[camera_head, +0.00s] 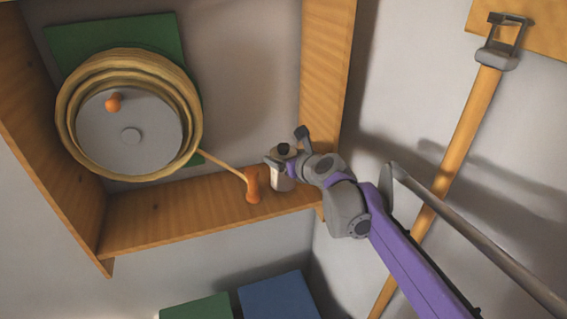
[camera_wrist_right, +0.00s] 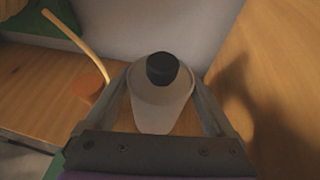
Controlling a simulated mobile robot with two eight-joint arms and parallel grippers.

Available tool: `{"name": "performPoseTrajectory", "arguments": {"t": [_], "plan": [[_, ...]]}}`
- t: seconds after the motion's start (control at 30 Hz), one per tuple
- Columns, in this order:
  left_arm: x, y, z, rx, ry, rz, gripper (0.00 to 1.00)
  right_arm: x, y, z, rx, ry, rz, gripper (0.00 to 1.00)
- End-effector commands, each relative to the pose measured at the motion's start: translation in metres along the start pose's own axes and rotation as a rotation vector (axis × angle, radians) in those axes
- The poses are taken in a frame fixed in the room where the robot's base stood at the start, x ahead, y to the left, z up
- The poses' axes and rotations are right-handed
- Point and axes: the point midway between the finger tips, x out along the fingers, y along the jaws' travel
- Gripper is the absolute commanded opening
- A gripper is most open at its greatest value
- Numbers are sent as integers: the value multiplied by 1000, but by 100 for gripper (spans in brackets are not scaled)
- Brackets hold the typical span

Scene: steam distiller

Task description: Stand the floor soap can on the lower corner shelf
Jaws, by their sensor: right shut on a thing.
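The soap can (camera_head: 283,178) is a pale, whitish can with a black cap. It is upright over the right end of the lower wooden shelf board (camera_head: 160,222). My right gripper (camera_head: 284,161) is shut on it, and in the right wrist view the can (camera_wrist_right: 160,107) sits between the two fingers. The can's base is near the board, but I cannot tell whether it touches. The board also shows in the right wrist view (camera_wrist_right: 40,105). My left gripper is not in view.
A coiled hose (camera_head: 75,125) hangs on a green panel (camera_head: 150,35) at left. Its orange nozzle (camera_head: 252,187) is on the board, just left of the can. A wooden side panel (camera_head: 325,70) rises close at right. Blue (camera_head: 278,300) and green (camera_head: 198,308) boxes are below.

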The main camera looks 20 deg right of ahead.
Motion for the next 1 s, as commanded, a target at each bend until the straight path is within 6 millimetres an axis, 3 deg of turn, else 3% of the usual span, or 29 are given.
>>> {"name": "performPoseTrajectory", "arguments": {"t": [0.13,0.5,0.53,0.6,0.87,1.0], "plan": [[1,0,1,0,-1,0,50,6,0,-15,0,-1,0,0],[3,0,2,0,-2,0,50,8,0,-19,0,0,0,0],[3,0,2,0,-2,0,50,8,0,-20,0,0,0,90],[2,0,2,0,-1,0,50,8,0,-19,0,0,0,100],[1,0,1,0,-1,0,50,7,0,-17,0,0,0,100],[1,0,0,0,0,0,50,-6,0,-16,0,0,-1,100]]}}
